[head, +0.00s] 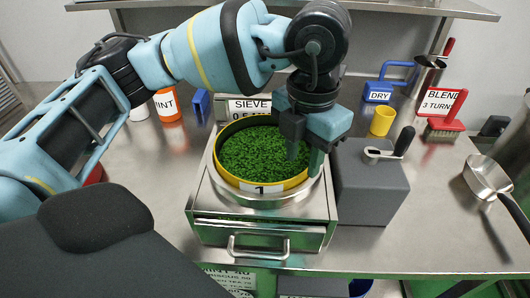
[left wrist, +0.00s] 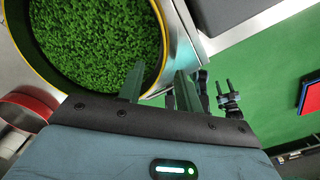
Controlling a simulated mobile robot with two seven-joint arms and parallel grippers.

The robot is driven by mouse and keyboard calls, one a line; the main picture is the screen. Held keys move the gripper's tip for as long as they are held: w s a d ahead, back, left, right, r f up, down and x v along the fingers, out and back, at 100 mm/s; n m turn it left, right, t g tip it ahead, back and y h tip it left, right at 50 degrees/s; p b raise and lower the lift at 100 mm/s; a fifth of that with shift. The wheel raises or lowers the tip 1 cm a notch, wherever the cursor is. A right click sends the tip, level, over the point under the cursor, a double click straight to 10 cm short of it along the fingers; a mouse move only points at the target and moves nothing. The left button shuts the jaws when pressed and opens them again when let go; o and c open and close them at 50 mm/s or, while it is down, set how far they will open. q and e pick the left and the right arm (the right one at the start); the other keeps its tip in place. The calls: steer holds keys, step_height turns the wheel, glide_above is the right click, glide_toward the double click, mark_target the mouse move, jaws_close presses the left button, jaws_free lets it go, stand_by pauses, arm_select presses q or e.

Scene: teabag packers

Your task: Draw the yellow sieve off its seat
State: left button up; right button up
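The yellow sieve (head: 226,180) is round, full of chopped green leaf and labelled 1. It sits on a round metal seat (head: 270,201) on top of a steel drawer unit. My left gripper (head: 304,160) points down at the sieve's right side. In the left wrist view, the left gripper (left wrist: 157,88) has one finger over the leaf inside the sieve (left wrist: 160,27) and the other outside the rim. The fingers are apart with the rim between them; contact cannot be told. Dark pronged parts (left wrist: 226,96) beyond may be my right gripper; its state is unclear.
A grey box with a crank (head: 372,180) stands close right of the drawer unit. A yellow cup (head: 382,121), a red brush (head: 444,129) and a metal scoop (head: 487,176) lie farther right. An orange mint tub (head: 167,105) and a SIEVE sign (head: 250,106) stand behind.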

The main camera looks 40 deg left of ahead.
arm_select(q)
steer(key=shift+f, duration=1.3)
steer(key=shift+c, duration=0.4)
jaws_close()
